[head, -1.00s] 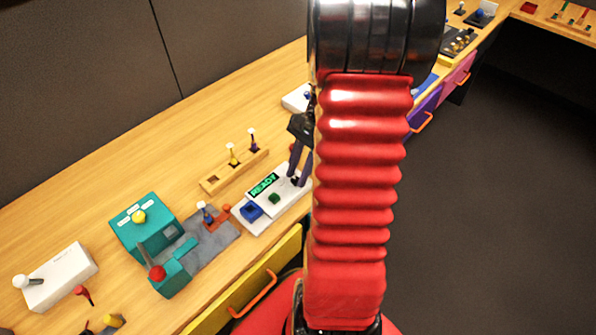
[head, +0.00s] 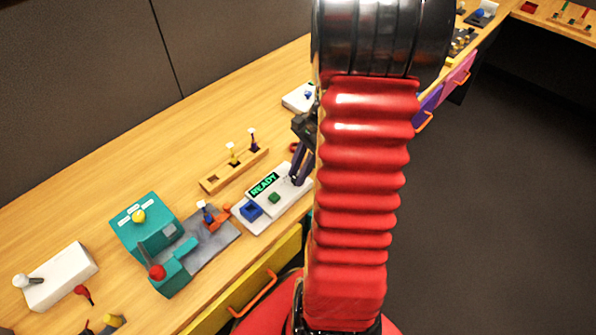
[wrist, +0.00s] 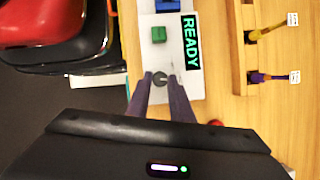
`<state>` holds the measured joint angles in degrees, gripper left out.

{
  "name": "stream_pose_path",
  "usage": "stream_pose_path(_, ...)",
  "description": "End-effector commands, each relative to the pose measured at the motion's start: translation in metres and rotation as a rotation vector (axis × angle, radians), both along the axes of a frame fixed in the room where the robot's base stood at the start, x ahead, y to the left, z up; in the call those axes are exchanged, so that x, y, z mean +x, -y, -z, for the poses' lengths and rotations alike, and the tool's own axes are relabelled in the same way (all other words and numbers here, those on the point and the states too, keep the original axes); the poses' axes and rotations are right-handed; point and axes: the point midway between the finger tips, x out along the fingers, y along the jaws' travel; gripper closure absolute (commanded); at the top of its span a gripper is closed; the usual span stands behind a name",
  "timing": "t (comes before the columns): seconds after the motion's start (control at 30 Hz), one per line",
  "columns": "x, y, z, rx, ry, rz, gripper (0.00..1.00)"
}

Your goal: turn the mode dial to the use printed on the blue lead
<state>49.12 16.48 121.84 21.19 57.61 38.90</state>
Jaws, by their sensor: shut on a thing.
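The white panel (head: 292,199) shows a green READY display (head: 264,184), a blue block (head: 251,210) and a green button (head: 274,198). A dark grey round dial (wrist: 160,78) sits at its end in the wrist view. My gripper (wrist: 161,76) reaches down over the panel, its purple fingers shut on this dial from both sides. It also shows in the head view (head: 297,181), where the fingers hide the dial. A blue lead (head: 205,212) with a white tag stands by an orange piece left of the panel. Its print is too small to read.
A wooden rack (head: 213,187) behind the panel holds a yellow lead (head: 232,154) and a purple lead (head: 253,140). A teal device (head: 127,233) with a yellow knob and a red ball lever stands left. Bare wood lies behind the rack.

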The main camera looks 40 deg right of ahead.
Motion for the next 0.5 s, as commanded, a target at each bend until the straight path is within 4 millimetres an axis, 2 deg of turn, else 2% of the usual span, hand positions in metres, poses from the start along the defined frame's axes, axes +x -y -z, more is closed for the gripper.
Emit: stream_pose_path(0.5,-0.0044,-0.0013,-0.0010,-0.003,0.003,0.439,1.00)
